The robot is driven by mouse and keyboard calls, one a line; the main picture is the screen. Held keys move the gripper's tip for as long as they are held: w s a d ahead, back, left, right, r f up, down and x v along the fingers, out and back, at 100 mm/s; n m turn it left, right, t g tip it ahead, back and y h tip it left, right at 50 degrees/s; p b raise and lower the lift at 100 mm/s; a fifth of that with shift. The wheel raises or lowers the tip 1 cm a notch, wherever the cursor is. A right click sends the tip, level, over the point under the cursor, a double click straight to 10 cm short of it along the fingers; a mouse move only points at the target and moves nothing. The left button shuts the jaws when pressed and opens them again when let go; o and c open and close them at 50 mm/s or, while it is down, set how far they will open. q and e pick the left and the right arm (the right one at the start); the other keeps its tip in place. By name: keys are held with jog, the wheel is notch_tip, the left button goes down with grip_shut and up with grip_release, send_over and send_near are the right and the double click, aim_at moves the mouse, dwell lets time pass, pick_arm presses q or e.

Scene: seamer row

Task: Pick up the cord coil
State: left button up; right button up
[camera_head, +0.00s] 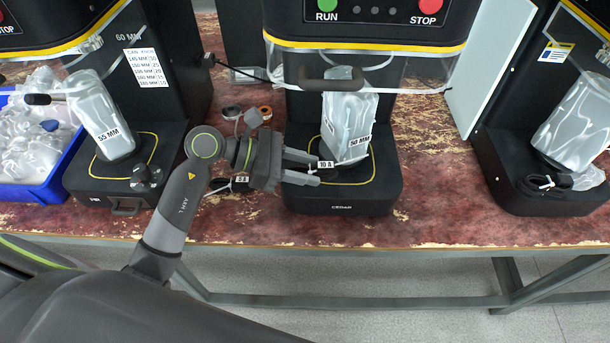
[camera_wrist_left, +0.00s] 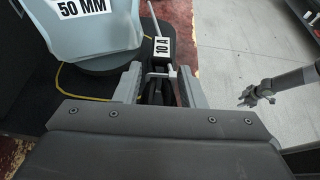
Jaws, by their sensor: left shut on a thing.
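My left gripper (camera_head: 317,171) is over the front of the middle machine's black base, its fingers pointing right. It is shut on a dark cord coil (camera_wrist_left: 155,92), which shows between the two fingers in the left wrist view. A white tie crosses the coil, and a black and white tag (camera_wrist_left: 160,49) reading "10 A" is beside it. In the head view the fingers hide most of the coil, and the tag (camera_head: 326,164) shows at the fingertips. My right gripper (camera_wrist_left: 257,91) appears small over the floor in the left wrist view; its jaw opening is unclear.
A translucent "50 MM" part (camera_head: 348,120) stands just behind the held coil. Another cord (camera_head: 243,180) tagged "3 A" lies left, partly behind my arm. A black cord bundle (camera_head: 545,184) is on the right machine. A blue bin (camera_head: 62,180) is at far left.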

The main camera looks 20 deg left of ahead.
aim_at(305, 167)
pick_arm(q)
notch_tip(305, 167, up, 4)
jog(key=shift+f, duration=0.1)
jog(key=s+d+p, duration=0.2)
jog(key=s, duration=0.7)
jog(key=s+d+p, duration=0.2)
jog(key=s+d, duration=0.1)
jog(key=s, duration=0.7)
jog(key=shift+d+p, duration=0.25)
jog(key=shift+p, duration=0.15)
